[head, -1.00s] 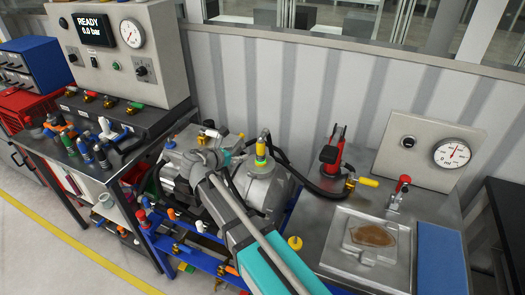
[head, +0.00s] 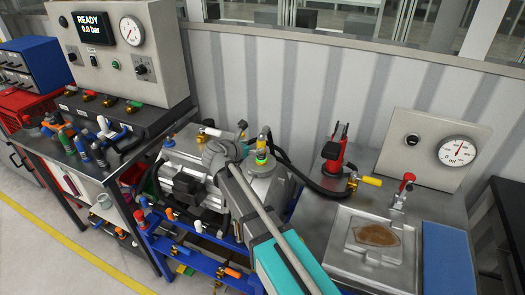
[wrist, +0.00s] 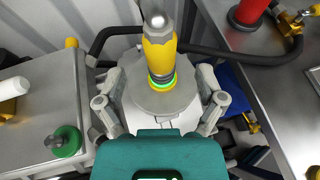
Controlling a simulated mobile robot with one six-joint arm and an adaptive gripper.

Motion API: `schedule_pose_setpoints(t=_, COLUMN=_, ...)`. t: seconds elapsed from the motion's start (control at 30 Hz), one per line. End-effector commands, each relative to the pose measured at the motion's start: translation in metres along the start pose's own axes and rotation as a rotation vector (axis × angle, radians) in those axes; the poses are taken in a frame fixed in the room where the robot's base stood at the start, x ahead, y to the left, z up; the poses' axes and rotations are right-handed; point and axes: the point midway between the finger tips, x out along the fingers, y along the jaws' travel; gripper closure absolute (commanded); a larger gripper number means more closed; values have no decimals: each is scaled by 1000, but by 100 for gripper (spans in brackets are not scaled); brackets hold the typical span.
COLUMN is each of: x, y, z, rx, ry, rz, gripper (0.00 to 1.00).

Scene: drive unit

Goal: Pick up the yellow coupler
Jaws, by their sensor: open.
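The yellow coupler (head: 262,143) stands upright on the grey domed housing (head: 263,185) in the head view, with a bright green ring at its base. In the wrist view the coupler (wrist: 160,52) is at the upper middle, with a grey metal top and an orange and green ring below. My gripper (wrist: 160,88) is open, its two fingers spread left and right of the housing's top, with the coupler between them in the picture. I cannot tell how far apart in depth they are. In the head view my wrist hides most of the gripper, just left of the coupler.
A black hose (wrist: 205,50) runs behind the coupler. A red tool (head: 333,155) and a yellow-handled valve (head: 368,181) stand on the metal bench at right. A green knob (wrist: 64,141) is at left in the wrist view. A crowded tool table (head: 60,165) stands at left.

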Motion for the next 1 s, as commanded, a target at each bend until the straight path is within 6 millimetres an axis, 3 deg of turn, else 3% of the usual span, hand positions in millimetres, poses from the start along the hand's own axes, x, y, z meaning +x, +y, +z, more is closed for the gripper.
schedule_pose_setpoints(t=0.33, x=4, y=0, z=-1, rx=1, ry=0, rz=-1, gripper=12)
schedule_pose_setpoints(t=0.73, x=45, y=0, z=-5, rx=2, ry=0, rz=-2, gripper=12)
schedule_pose_setpoints(t=1.0, x=53, y=-1, z=-3, rx=1, ry=0, rz=-1, gripper=12)
